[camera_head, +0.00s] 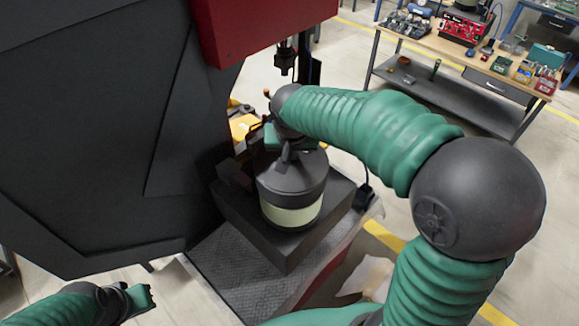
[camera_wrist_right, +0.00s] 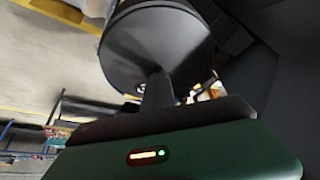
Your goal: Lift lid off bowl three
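The bowl (camera_head: 291,215) shows as a cream band on a dark base block beside the machine. Its dark grey lid (camera_head: 295,185) sits on top of it. My right gripper (camera_head: 287,157) is at the top of the lid, reaching down from above. In the right wrist view the round lid (camera_wrist_right: 150,45) fills the upper middle, and a dark narrow piece (camera_wrist_right: 158,90) runs from my gripper to it. Any handle is hidden, and I cannot tell whether the fingers are closed on it. My left gripper (camera_head: 142,297) is low at the left, away from the bowl, its opening unclear.
A large black machine panel (camera_head: 110,120) stands close on the left, with a red housing (camera_head: 265,25) above. The dark base block (camera_head: 262,235) sits on a grey textured surface (camera_head: 235,270). A workbench (camera_head: 465,65) with parts stands far right, across open floor.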

